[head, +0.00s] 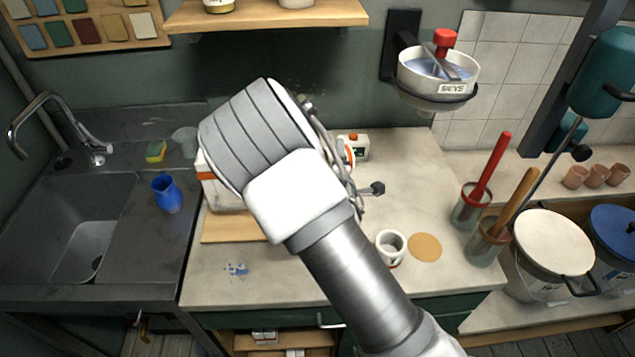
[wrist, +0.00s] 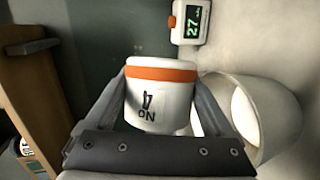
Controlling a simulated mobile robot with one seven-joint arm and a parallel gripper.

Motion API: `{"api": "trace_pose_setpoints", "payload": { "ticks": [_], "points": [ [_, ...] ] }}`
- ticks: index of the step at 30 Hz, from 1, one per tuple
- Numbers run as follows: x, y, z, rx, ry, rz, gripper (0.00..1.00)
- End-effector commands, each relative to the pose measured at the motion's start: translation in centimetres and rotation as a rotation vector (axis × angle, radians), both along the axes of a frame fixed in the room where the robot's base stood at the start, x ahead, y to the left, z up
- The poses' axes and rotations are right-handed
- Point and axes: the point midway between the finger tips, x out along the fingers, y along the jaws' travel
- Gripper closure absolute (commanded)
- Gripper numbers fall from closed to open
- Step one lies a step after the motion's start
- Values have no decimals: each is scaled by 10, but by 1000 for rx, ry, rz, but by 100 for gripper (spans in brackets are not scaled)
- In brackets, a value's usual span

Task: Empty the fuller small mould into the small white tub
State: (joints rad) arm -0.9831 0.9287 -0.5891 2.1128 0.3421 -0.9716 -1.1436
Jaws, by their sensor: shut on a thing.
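My gripper (wrist: 163,88) is shut on a small white mould (wrist: 158,105) with an orange band. In the wrist view the mould's number mark reads upside down, with the band uppermost; its inside is hidden. In the head view my arm hides the gripper. A large white round vessel (wrist: 285,118) with an open mouth lies close at the right in the wrist view; I cannot tell whether it is the small white tub. A second small white pot (head: 390,248), open at the top, stands on the counter beside a round tan disc (head: 425,247).
A timer (wrist: 190,22) shows green digits by the wall. The sink (head: 65,230), with a blue jug (head: 167,193) beside it, is left. Brush jars (head: 470,210) stand right. The counter's front is largely clear, with blue splashes.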

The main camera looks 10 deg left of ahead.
Motion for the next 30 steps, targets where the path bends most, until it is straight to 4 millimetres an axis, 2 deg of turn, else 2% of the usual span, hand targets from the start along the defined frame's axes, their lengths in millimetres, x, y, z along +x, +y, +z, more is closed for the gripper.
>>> {"api": "trace_pose_setpoints", "payload": {
  "ticks": [2, 10, 15, 28, 30],
  "points": [
    [2, -2, 8, 32, 15, -4, 94],
    [11, -20, -4, 172, 91, -5, 94],
    [12, -21, 7, 295, 160, -5, 94],
    [12, -21, -11, 555, 309, -3, 94],
    [13, -22, -6, 592, 329, -3, 94]
  ]
}}
